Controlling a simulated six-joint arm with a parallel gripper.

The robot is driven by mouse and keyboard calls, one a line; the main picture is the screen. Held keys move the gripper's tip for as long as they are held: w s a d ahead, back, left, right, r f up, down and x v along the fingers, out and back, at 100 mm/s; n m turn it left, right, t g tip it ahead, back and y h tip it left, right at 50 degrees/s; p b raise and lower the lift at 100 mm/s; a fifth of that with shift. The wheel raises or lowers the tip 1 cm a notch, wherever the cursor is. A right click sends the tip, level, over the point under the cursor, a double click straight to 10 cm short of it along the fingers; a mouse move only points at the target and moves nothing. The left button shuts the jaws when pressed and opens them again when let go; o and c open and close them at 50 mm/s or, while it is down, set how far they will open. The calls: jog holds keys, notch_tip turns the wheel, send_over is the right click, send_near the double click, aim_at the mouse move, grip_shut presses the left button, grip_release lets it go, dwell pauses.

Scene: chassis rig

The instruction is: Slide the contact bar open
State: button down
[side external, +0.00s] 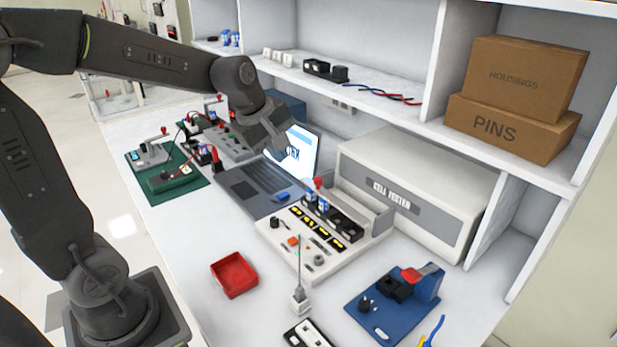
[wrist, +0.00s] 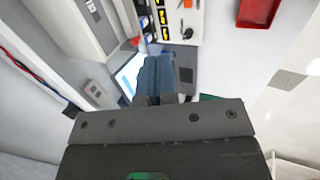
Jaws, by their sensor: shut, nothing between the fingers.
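The cream chassis rig (side external: 290,238) stands on the bench in front of the cell tester. It has black slots with yellow marks, blue-and-white cells in its back row, and a red knob (side external: 318,183) at its back left end. I cannot tell for sure which part is the contact bar or how far it is open. My gripper (side external: 283,153) is shut and empty, above the laptop and left of the rig, apart from both. In the wrist view its blue-grey fingers (wrist: 155,75) are together, and part of the rig (wrist: 187,22) shows at the top.
The laptop (side external: 262,185) is under my gripper. The cell tester (side external: 415,195) stands behind the rig. A red tray (side external: 234,274) and a blue fixture (side external: 395,305) are in front and to the right. Green-mat devices (side external: 170,183) are at left. A shelf (side external: 400,115) overhangs the back.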

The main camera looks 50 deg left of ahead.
jog(key=w+a+f+n, duration=1)
jog(key=a+n, duration=0.3)
jog(key=n, duration=0.3)
jog(key=shift+a, duration=0.25)
jog(key=shift+f, duration=0.1)
send_over(314, 189)
jog(key=s, duration=0.2)
jog(key=shift+a+f, duration=0.1)
jog(key=shift+f, duration=4.65)
